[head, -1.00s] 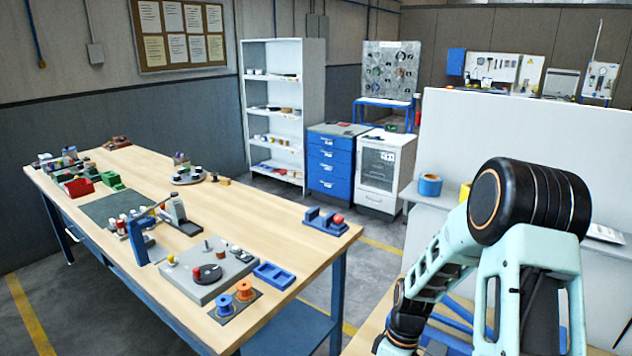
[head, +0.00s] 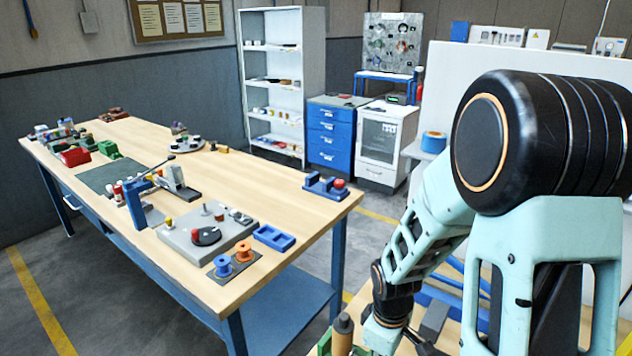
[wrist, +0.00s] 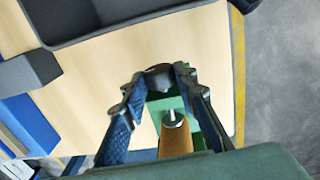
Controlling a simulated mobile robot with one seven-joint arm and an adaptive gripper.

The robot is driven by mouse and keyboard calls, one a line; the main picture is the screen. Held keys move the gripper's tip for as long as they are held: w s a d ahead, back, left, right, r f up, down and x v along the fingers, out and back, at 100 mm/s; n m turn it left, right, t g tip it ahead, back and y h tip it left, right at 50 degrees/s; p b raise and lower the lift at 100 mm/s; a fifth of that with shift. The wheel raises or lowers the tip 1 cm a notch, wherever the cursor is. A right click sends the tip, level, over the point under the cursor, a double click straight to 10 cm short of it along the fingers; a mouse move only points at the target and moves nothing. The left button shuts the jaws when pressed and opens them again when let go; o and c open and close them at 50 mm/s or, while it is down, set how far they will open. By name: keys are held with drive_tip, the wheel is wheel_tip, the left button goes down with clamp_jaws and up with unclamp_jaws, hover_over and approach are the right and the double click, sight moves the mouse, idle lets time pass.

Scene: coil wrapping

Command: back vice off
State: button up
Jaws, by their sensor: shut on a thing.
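The vice appears to be the green fixture (wrist: 165,103) in the wrist view, ahead of my gripper. A dark rounded part (wrist: 158,79), perhaps its knob or handle, sits between the fingertips. My gripper (wrist: 160,82) is shut on this dark part, one blue finger on each side. A brown cylinder with a metal pin (wrist: 174,137) stands just below, between the fingers and apart from the tips. In the head view the brown cylinder with a dark top (head: 343,330) shows at the bottom edge, beside a bit of green (head: 325,344). The fingertips are hidden there.
A dark tray (wrist: 120,22) and a grey block with blue (wrist: 28,75) lie on the wooden bench in the wrist view. The bench edge runs along the right. A long workbench (head: 290,215) with small fixtures stands left in the head view, floor between.

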drive_tip(key=shift+s+a+f+t+h+b, duration=0.1)
drive_tip(key=shift+f+t+h+b, duration=0.25)
drive_tip(key=shift+b, duration=1.15)
drive_tip(key=shift+s+a+t+h+b, duration=0.15)
drive_tip(key=shift+t+b, duration=0.3)
drive_tip(key=shift+b, duration=1)
drive_tip(key=shift+w+b, duration=0.1)
drive_tip(key=shift+b, duration=0.45)
drive_tip(key=shift+r+t+b, duration=0.3)
drive_tip(key=b, duration=0.3)
drive_tip(key=shift+f+h, duration=0.3)
drive_tip(key=shift+f, duration=0.05)
drive_tip(key=shift+o, duration=0.2)
drive_tip(key=shift+s+t+b, duration=0.2)
drive_tip(key=shift+t+b, duration=0.3)
drive_tip(key=shift+b, duration=0.7)
drive_tip(key=b, duration=0.3)
drive_tip(key=t+h+b, duration=0.1)
drive_tip(key=b, duration=0.2)
drive_tip(key=shift+s+a+f+h, duration=0.15)
drive_tip(key=shift+f+h, duration=0.05)
drive_tip(key=shift+h, duration=0.1)
drive_tip(key=shift+c, duration=0.2)
drive_tip(key=shift+r+t+b, duration=0.1)
drive_tip(key=shift+t+b, duration=0.3)
drive_tip(key=shift+b, duration=0.3)
drive_tip(key=shift+r, duration=0.3)
